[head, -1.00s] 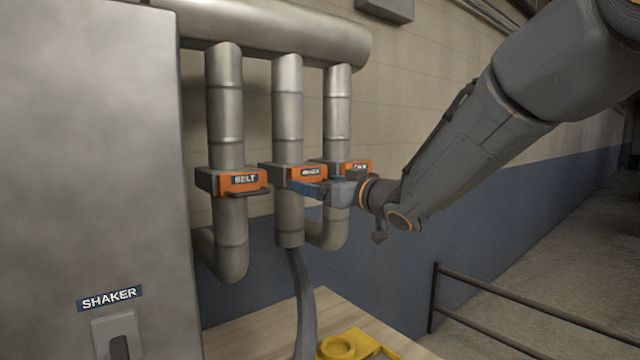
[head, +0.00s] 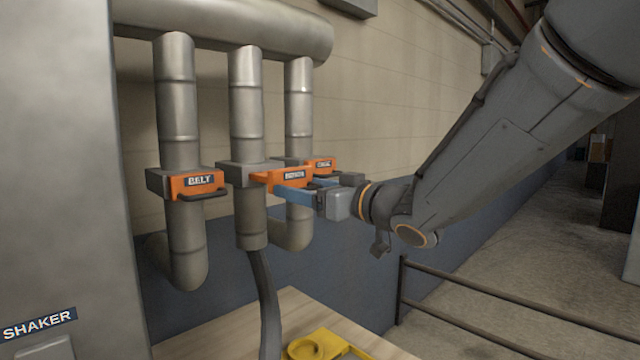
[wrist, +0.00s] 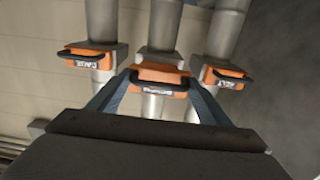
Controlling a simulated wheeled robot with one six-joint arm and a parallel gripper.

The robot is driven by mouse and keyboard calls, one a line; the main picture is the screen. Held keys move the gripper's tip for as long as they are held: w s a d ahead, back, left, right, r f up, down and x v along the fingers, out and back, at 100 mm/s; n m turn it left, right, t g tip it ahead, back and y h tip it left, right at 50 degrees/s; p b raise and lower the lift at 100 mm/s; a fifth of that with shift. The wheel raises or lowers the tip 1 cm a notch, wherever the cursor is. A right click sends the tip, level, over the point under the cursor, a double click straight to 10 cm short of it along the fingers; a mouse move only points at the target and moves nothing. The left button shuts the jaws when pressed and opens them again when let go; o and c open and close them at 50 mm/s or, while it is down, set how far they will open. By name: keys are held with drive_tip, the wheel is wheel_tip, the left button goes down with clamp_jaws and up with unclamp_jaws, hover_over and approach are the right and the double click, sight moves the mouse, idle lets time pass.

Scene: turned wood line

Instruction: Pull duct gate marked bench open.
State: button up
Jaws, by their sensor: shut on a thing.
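The bench duct gate (head: 285,178) is an orange slide with a small blurred label, on the middle pipe. Its orange plate stands out from the grey gate body (head: 238,173). In the wrist view the bench gate (wrist: 160,75) is at centre, with a dark bar handle (wrist: 150,84) across its front. My gripper (head: 304,188) is shut on this handle, with its blue-grey fingers at the two ends. The fingers also flank the handle in the wrist view (wrist: 160,87). The exact finger contact is partly hidden.
The belt gate (head: 198,184) is on the left pipe and a third orange gate (head: 322,164) on the right pipe, close beside my gripper. A grey cabinet (head: 60,150) marked shaker stands left. A hose, a wooden bench top (head: 210,345), a yellow part (head: 318,345) and a railing (head: 480,312) are below.

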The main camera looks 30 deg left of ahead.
drive_tip(key=shift+d+f, duration=0.15)
drive_tip(key=shift+d, duration=0.05)
drive_tip(key=o, duration=1.5)
drive_tip(key=shift+d, duration=0.25)
drive_tip(key=shift+s+a, duration=0.1)
drive_tip(key=shift+a, duration=0.1)
drive_tip(key=shift+d, duration=0.15)
drive_tip(key=b+v, duration=0.2)
drive_tip(key=v, duration=0.5)
drive_tip(key=shift+s+d, duration=0.15)
drive_tip(key=shift+d, duration=0.15)
